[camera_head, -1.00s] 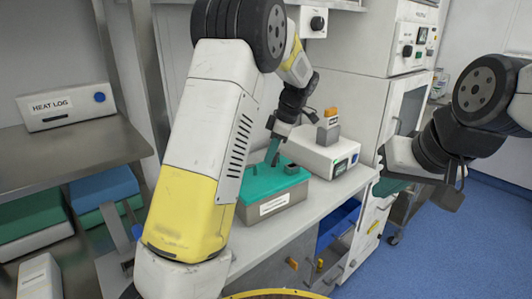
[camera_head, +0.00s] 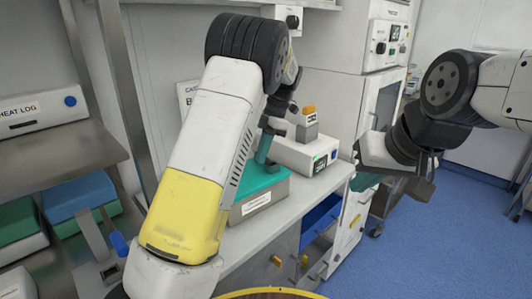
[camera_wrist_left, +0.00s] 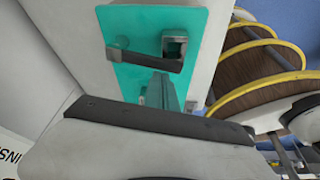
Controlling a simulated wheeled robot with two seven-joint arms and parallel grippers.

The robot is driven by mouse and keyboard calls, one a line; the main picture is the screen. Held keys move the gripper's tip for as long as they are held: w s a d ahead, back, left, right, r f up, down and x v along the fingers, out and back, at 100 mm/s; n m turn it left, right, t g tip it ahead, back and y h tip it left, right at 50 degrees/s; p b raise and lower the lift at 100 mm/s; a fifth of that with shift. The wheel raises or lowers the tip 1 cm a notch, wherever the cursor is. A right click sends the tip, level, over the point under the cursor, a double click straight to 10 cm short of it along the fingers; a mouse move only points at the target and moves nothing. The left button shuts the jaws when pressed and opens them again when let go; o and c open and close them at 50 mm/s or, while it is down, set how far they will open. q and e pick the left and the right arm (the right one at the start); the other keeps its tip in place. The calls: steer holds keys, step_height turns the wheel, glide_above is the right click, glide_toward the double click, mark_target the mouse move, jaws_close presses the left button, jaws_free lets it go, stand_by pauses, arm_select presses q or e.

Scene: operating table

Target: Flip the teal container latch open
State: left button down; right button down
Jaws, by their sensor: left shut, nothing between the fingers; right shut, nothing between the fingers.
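The teal container's lid (camera_head: 262,184) tops a grey box (camera_head: 257,203) with a white label on the bench. In the left wrist view, the lid (camera_wrist_left: 135,20) carries a dark latch lever (camera_wrist_left: 145,61) lying across it, leftward from a square metal block (camera_wrist_left: 174,46). My left gripper (camera_head: 262,158) is over the lid, its teal fingers shut and empty; they also show in the wrist view (camera_wrist_left: 161,92), just below the lever. I cannot tell whether they touch it. The latch is not clear in the head view. My right gripper (camera_head: 365,182) is shut and empty, right of the bench.
A white device (camera_head: 306,152) with a grey and orange block on top stands behind the container. A tall white cabinet (camera_head: 335,95) rises beyond it. Shelves with teal and blue boxes (camera_head: 78,195) are at left. Blue floor (camera_head: 440,235) is open at right.

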arm_select(q)
steer(key=shift+w+a, duration=0.4)
steer(key=shift+a, duration=0.1)
steer(key=shift+v, duration=3.85)
